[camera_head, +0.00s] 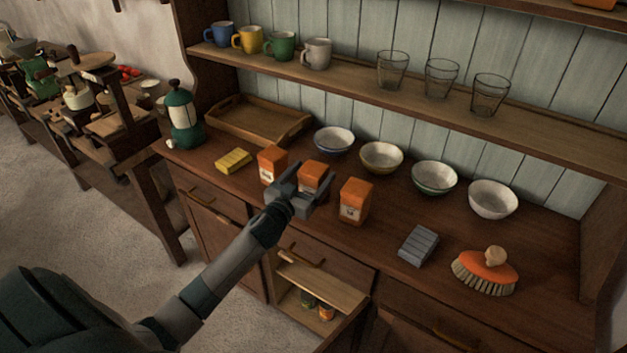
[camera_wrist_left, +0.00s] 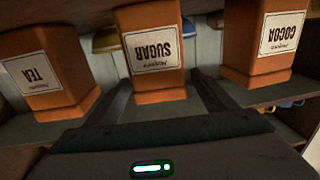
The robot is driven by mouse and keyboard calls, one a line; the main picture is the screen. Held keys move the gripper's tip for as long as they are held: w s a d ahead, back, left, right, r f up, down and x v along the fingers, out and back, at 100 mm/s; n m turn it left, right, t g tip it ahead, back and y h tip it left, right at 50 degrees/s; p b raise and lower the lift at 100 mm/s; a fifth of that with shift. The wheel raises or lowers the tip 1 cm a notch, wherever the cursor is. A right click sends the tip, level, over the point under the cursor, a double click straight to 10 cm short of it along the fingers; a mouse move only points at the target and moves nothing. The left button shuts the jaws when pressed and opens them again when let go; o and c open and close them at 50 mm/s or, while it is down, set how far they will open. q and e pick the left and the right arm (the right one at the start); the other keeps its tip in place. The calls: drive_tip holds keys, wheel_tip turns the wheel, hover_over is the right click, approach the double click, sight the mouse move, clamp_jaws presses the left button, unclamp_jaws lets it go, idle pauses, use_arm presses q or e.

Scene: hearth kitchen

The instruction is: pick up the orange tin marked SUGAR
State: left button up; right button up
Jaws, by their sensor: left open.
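Three orange tins stand in a row on the wooden counter. The SUGAR tin (camera_head: 313,176) is the middle one, partly hidden behind my left gripper (camera_head: 312,178). In the left wrist view, where labels appear upside down, the SUGAR tin (camera_wrist_left: 154,52) stands between the TEA tin (camera_wrist_left: 47,75) and the COCOA tin (camera_wrist_left: 268,42). My left gripper is open in front of the SUGAR tin. Its two fingers (camera_wrist_left: 162,88) show on either side of the tin's lower part in the wrist view; contact cannot be told. My right gripper is out of view.
A yellow block (camera_head: 233,161) lies left of the tins, before a wooden tray (camera_head: 222,133) and a green lantern (camera_head: 182,115). Bowls (camera_head: 381,158) stand behind. A grey block (camera_head: 418,246) and a brush (camera_head: 486,270) lie right. An open compartment (camera_head: 318,290) is below the counter.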

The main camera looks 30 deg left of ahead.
use_arm(q)
drive_tip(key=shift+w, duration=0.7)
drive_tip(key=c, duration=1.4)
drive_tip(key=shift+r, duration=0.1)
wheel_tip(320, 180, up, 10)
drive_tip(key=shift+f+b, duration=0.1)
drive_tip(key=shift+b, duration=0.55)
